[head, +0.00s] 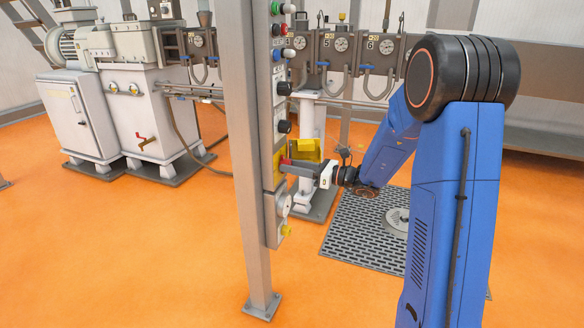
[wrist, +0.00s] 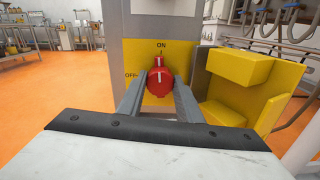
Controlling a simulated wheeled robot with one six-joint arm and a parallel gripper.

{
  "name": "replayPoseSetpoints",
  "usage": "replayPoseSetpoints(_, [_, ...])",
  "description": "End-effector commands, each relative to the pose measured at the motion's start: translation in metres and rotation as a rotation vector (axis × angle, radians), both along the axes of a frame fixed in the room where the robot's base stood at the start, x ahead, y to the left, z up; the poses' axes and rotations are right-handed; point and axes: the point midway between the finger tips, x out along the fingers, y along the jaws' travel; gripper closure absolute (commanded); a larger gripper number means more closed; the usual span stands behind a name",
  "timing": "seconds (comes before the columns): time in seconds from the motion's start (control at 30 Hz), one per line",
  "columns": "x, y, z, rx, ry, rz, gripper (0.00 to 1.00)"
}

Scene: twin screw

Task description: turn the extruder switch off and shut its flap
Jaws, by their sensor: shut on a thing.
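The red extruder switch (wrist: 158,88) sits on a yellow plate (wrist: 150,57) marked ON at the top and OFF at the left. Its white mark points up to ON. My gripper (wrist: 160,92) is shut on the switch, one finger on each side. In the head view my gripper (head: 288,166) reaches the panel from the right, and only a little of the red switch (head: 285,161) shows. The yellow flap (wrist: 240,68) is swung open to the right of the plate, beside the right finger. It also shows open in the head view (head: 308,146).
A pipe and cables (wrist: 285,30) lie right of the flap. The orange floor (head: 150,260) is open at left.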

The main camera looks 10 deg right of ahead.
Motion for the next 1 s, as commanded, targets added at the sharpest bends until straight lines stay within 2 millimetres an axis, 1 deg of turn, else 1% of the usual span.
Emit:
replayPoseSetpoints(0.27, [-0.0002, -0.0001, -0.0002, -0.126, -0.174, 0.000, 0.90])
replayPoseSetpoints(1.0, [-0.0006, 0.0000, -0.0007, -0.541, -0.743, 0.000, 0.90])
